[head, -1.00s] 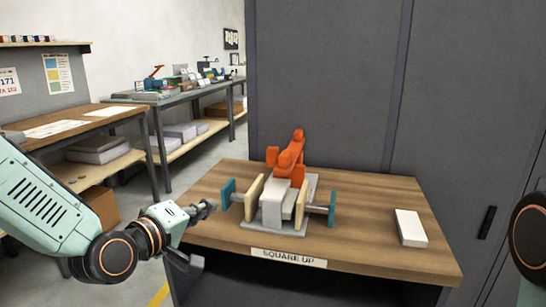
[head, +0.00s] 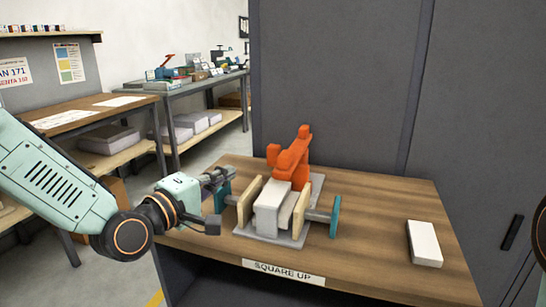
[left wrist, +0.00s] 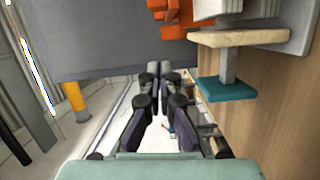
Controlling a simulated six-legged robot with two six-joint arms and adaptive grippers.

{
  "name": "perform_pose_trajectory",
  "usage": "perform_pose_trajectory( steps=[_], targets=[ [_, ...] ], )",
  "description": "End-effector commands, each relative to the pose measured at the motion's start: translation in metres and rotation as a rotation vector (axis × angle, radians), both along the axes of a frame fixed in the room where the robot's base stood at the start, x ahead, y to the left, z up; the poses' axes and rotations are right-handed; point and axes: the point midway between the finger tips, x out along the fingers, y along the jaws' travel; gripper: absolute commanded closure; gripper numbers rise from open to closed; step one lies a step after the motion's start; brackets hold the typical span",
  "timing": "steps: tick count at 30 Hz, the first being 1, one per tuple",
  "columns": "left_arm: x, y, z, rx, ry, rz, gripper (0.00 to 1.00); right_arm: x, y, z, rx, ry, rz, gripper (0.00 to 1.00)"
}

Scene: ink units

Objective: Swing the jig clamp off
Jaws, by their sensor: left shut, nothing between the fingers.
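The orange jig clamp (head: 291,158) stands at the back of a grey jig base (head: 315,190) on the wooden bench. Its arm reaches forward over a pale grey block (head: 268,208), which sits between two wooden jaws (head: 248,205) with teal end plates (head: 335,217). In the left wrist view the clamp (left wrist: 174,18) is at the top, partly cut off. My left gripper (head: 220,176) is shut and empty, just left of the jig by the left teal plate. It also shows in the left wrist view (left wrist: 158,72). My right gripper is out of view.
A white block (head: 424,243) lies on the right of the bench. The bench (head: 375,225) is clear between it and the jig. A tall grey cabinet (head: 340,80) stands right behind. A "SQUARE UP" label (head: 283,272) is on the front edge.

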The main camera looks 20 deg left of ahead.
Motion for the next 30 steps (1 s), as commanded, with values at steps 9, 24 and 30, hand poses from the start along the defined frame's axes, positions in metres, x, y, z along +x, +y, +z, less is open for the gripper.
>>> perform_pose_trajectory(
  steps=[9, 24, 30],
  targets=[
    [-0.004, 0.001, 0.003, -0.093, 0.011, 0.001, 1.00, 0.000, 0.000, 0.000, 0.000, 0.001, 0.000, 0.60],
    [0.011, -0.003, 0.001, -0.082, 0.012, 0.000, 1.00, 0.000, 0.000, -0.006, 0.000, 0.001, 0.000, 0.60],
    [0.031, -0.009, 0.001, -0.082, 0.010, 0.000, 1.00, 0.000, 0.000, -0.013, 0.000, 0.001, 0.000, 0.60]
  ],
)
